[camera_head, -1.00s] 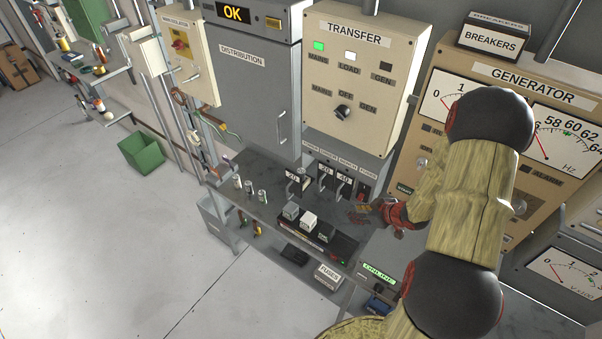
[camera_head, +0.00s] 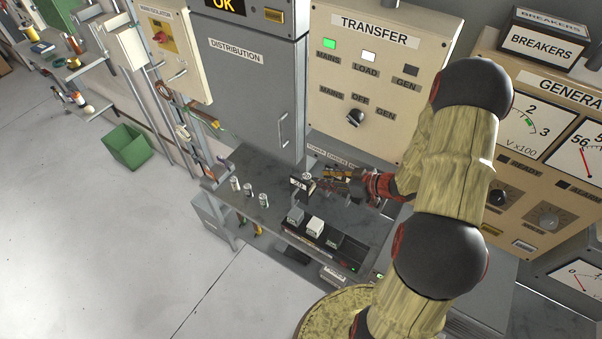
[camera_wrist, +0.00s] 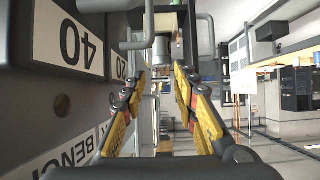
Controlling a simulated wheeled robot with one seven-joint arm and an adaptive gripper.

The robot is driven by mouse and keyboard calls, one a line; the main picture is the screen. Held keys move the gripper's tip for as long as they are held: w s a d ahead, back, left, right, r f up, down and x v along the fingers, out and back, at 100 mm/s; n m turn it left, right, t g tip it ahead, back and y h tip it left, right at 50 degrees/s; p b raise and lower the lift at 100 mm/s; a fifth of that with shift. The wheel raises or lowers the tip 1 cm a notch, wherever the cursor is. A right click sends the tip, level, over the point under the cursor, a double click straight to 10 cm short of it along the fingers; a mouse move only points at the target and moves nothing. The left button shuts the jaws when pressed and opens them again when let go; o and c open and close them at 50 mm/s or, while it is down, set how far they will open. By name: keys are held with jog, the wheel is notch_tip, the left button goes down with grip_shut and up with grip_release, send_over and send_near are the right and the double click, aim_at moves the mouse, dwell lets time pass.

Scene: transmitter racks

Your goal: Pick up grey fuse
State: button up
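A grey block (camera_head: 295,215), a likely match for the grey fuse, sits at the left end of a dark tray on the bench. A white block (camera_head: 315,226) and a black block (camera_head: 333,240) sit beside it. My gripper (camera_head: 322,181) is above and behind these blocks, beside a carrier labelled 20 (camera_head: 299,183). In the wrist view, its yellow fingers (camera_wrist: 158,84) are apart with nothing between the tips. A grey cylindrical part (camera_wrist: 160,46) shows ahead, beyond the fingertips. A carrier labelled 40 (camera_wrist: 78,44) is close on the left. The gripper partly hides the row of carriers.
Three small cylinders (camera_head: 248,190) stand on the bench (camera_head: 262,163) at left. The distribution cabinet (camera_head: 248,85) and transfer panel (camera_head: 378,75) rise behind. The generator panel (camera_head: 540,150) is right of my arm. A green bin (camera_head: 127,147) stands on the open floor.

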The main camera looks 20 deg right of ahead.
aim_at(310, 177)
jog(key=shift+a+x, duration=0.2)
jog(key=shift+x, duration=0.8)
jog(key=x, duration=0.5)
jog(key=shift+f+p, duration=0.3)
jog(key=shift+p, duration=0.1)
jog(key=shift+s, duration=0.1)
jog(key=c, duration=0.4)
jog(key=c, duration=0.3)
grip_shut()
